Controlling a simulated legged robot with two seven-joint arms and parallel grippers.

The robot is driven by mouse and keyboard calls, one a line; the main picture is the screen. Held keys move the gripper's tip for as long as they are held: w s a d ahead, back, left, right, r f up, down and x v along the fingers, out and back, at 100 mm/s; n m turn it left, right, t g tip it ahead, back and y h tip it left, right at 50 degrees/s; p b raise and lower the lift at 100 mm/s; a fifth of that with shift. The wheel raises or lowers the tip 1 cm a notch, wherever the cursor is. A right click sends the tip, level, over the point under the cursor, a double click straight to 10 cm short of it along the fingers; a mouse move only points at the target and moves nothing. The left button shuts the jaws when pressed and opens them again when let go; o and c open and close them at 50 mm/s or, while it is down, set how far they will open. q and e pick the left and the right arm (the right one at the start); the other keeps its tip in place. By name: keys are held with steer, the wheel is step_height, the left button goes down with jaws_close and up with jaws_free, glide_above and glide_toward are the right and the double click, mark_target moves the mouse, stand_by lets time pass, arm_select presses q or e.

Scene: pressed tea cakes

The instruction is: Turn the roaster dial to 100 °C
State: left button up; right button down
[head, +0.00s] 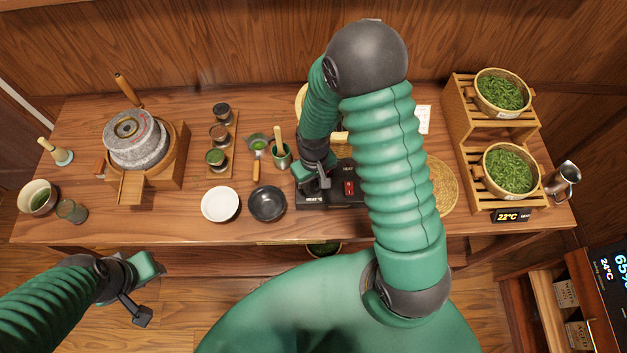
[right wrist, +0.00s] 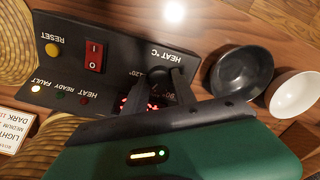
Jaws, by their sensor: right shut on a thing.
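The roaster's black control panel (right wrist: 65,65) stands near the table's front edge, partly behind my right arm in the head view (head: 340,200). Its HEAT °C dial is almost wholly hidden between my fingers; the marks 120° and 90° show beside it in the right wrist view. Its setting cannot be read. My right gripper (right wrist: 155,88) is shut on the dial; it also shows in the head view (head: 315,178). Red glowing characters show partly by the fingers, unreadable. My left gripper (head: 143,291) is open and empty in front of the table, at the lower left.
The panel has a red rocker switch (right wrist: 96,56), a yellow RESET button (right wrist: 52,48) and small lamps; the FAULT lamp (right wrist: 35,88) looks lit. A black bowl (head: 267,204) and a white bowl (head: 221,204) stand close left of the panel. A stone mill (head: 137,140) stands farther left.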

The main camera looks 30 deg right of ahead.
mark_target(314, 185)
steer(key=n+p, duration=0.1)
steer(key=n, duration=0.3)
steer(key=shift+n, duration=0.4)
stand_by(0.4)
steer(key=c, duration=1)
jaws_free()
steer(key=shift+s, duration=0.1)
step_height(314, 185, up, 17)
steer(key=shift+f, duration=0.1)
steer(key=shift+d, duration=0.1)
